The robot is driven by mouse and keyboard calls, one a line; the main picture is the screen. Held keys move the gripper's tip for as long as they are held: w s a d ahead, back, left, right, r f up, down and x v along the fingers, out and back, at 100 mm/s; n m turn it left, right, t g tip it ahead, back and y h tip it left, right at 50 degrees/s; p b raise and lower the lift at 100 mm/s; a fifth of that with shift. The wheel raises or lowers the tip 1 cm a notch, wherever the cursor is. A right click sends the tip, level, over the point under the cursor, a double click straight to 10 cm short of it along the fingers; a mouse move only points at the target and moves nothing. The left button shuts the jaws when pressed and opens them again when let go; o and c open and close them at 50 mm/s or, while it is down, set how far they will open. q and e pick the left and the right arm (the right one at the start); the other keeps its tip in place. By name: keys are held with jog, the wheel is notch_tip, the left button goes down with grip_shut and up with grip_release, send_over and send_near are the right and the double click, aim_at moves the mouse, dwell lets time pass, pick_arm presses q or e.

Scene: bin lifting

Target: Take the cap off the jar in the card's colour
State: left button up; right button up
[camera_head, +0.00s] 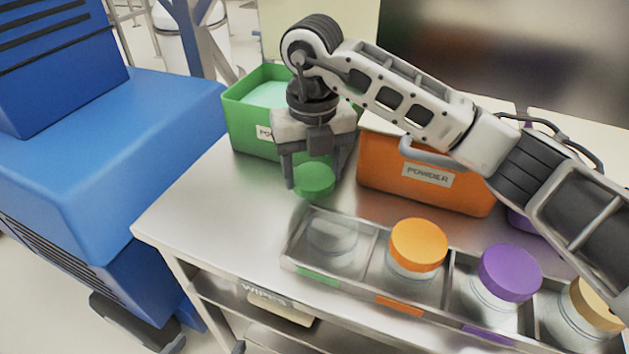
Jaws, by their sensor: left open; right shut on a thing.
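My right gripper (316,172) reaches in from the right and points down. It is shut on the green cap (315,181), holding it above and behind the rack's left compartment. An uncapped clear jar (332,238) stands in that compartment, which has a green tag (318,276) on its front. Jars with an orange cap (419,243), a purple cap (509,272) and a tan cap (598,303) stand in the compartments to the right. My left gripper is not in view. I cannot make out a colour card.
The clear-walled rack (375,287) lies along the steel table's (205,205) front. A green bin (240,125) and an orange bin (385,165) labelled POWDER stand behind. A purple thing is mostly hidden behind my arm. The table's left part is clear. A blue machine (100,160) stands left.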

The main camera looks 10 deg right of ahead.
aim_at(314, 173)
jog(key=shift+w+d+f+p, duration=0.1)
jog(key=shift+w+f+p, duration=0.05)
jog(key=shift+f, duration=0.8)
jog(key=shift+w+d+f+p, duration=0.1)
jog(key=shift+w+f+p, duration=0.05)
jog(key=shift+f, duration=0.8)
jog(key=shift+f, duration=0.1)
jog(key=shift+f, duration=0.15)
jog(key=o, duration=1.1)
